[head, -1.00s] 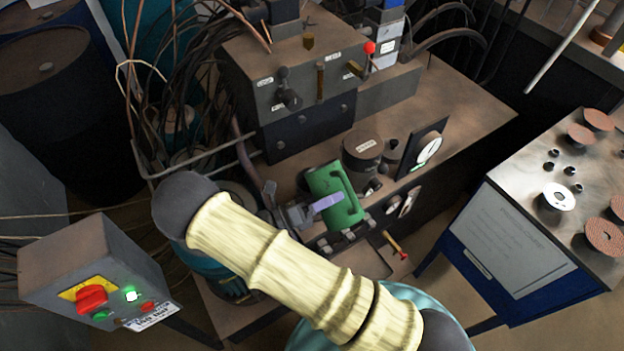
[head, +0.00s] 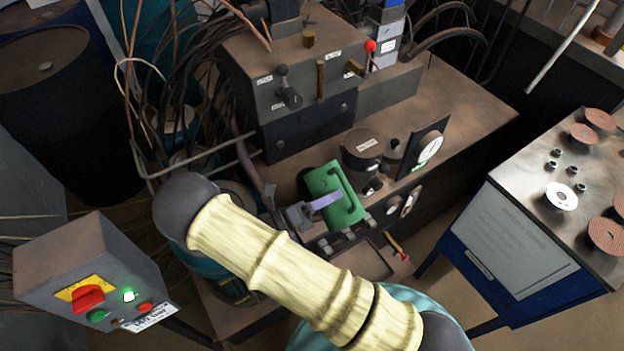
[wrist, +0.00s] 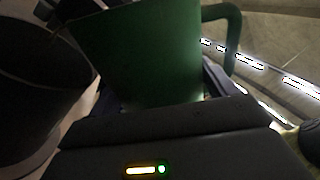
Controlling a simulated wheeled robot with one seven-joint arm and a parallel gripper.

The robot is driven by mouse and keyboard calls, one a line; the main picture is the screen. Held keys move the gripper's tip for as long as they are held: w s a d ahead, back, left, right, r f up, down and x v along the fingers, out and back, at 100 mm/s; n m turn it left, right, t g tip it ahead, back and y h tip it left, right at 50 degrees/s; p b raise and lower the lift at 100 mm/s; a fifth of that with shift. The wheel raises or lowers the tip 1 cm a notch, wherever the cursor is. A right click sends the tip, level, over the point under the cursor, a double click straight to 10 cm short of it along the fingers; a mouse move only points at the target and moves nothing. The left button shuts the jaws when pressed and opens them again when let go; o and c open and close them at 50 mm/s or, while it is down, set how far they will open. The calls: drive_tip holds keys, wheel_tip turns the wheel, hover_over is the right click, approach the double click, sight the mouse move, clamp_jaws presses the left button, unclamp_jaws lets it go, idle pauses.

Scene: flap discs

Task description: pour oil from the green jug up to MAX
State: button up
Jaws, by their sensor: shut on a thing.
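The green jug (head: 327,182) is in the middle of the head view, tilted over the bench near the round dark filler cap or pot. My gripper (head: 322,201) is shut on it, with a pale purple finger showing across its side. In the wrist view the green jug (wrist: 140,55) fills the top middle between my fingers, its handle (wrist: 232,40) on the right. The round dark pot with a label (head: 364,146) stands just behind the jug. The oil, the jug's mouth and any MAX mark cannot be made out.
The valve block with levers (head: 300,80) rises behind. A switch box (head: 95,270) with a red knob is at left front. A table with flap discs (head: 550,190) is at right. The bench's right rear top is clear.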

drive_tip(key=shift+f+n, duration=0.25)
drive_tip(key=shift+n, duration=0.15)
idle(0.4)
drive_tip(key=shift+w+a+r+n+t, duration=0.1)
drive_tip(key=shift+w+r+n+t, duration=0.1)
drive_tip(key=shift+r+n+t, duration=0.65)
idle(2.5)
drive_tip(key=shift+w+a+r+n+p, duration=0.1)
drive_tip(key=shift+w+r+n+p, duration=0.05)
drive_tip(key=shift+n+p, duration=0.65)
idle(0.6)
drive_tip(key=shift+f+m+g+b, duration=0.35)
drive_tip(key=shift+f+m+b, duration=0.15)
drive_tip(key=shift+b, duration=0.4)
drive_tip(key=shift+s+d+f+m+g, duration=0.15)
drive_tip(key=shift+f+m, duration=0.15)
drive_tip(key=shift+m, duration=0.25)
drive_tip(key=shift+s+d+f+m+g, duration=0.15)
drive_tip(key=shift+f+m, duration=0.15)
drive_tip(key=shift+m, duration=0.2)
drive_tip(key=shift+r+m, duration=0.5)
drive_tip(key=shift+m, duration=0.1)
